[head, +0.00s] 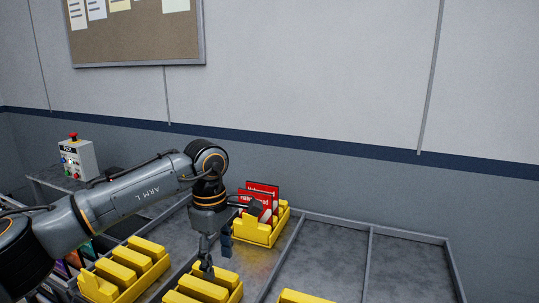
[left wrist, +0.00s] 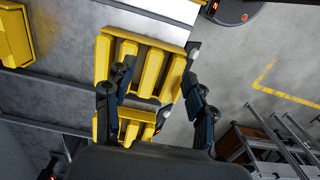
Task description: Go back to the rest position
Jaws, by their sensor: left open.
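My left gripper (head: 216,256) is at the end of my left arm, which comes in from the left in the head view. It points down over the grey table, near the yellow racks. Its dark fingers are apart, with nothing seen between them. In the left wrist view the two fingers (left wrist: 157,90) stand spread, with a slotted yellow rack (left wrist: 141,48) showing beyond them. My right gripper is in neither view.
A yellow rack (head: 262,234) holding red packets (head: 262,192) stands behind the gripper. Yellow racks sit at front left (head: 103,287) and front centre (head: 236,293). A control box (head: 86,160) with a red button stands far left. The table's right part (head: 408,262) is bare.

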